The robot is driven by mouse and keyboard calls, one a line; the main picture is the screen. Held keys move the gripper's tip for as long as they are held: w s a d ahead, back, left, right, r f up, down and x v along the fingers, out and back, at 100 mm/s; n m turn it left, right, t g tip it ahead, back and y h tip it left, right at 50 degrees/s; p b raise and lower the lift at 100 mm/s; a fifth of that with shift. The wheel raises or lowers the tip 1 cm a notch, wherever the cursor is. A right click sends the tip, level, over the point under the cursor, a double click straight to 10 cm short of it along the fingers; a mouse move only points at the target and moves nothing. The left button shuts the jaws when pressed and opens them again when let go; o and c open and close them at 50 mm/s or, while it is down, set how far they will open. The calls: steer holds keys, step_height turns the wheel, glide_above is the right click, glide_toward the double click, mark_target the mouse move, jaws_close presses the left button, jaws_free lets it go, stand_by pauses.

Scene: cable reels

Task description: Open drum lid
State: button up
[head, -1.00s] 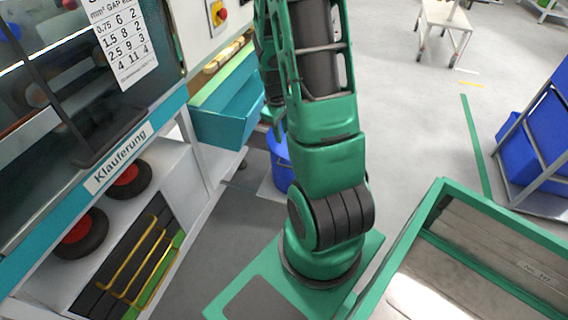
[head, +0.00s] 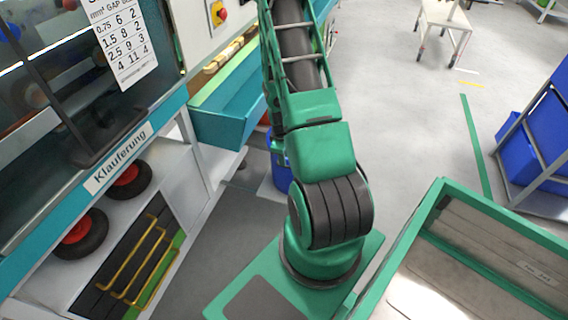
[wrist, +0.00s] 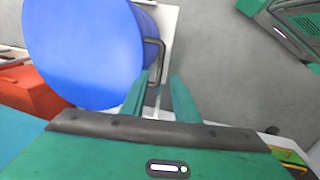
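The blue drum (head: 281,172) stands on the floor behind my arm in the head view, mostly hidden. In the wrist view its round blue lid (wrist: 85,50) fills the upper left and looks shut. A dark bar handle (wrist: 161,48) sticks out at the lid's right side. The head view does not show my gripper.
A teal bin (head: 228,112) and the workbench with the Klauferung label (head: 118,158) stand left of my arm. A red box (wrist: 32,92) lies beside the drum in the wrist view. Blue crates (head: 540,135) stand at the right. The grey floor (head: 400,130) between is clear.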

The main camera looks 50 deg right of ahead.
steer(key=shift+w+d+f, duration=0.1)
steer(key=shift+d+f, duration=0.05)
steer(key=shift+f, duration=0.65)
steer(key=shift+w+d+f, duration=0.1)
steer(key=shift+d+f, duration=0.05)
steer(key=shift+f, duration=0.7)
steer(key=shift+w+d+f, duration=0.1)
steer(key=shift+d+f, duration=0.05)
steer(key=shift+f, duration=0.65)
steer(key=shift+s, duration=0.1)
jaws_close()
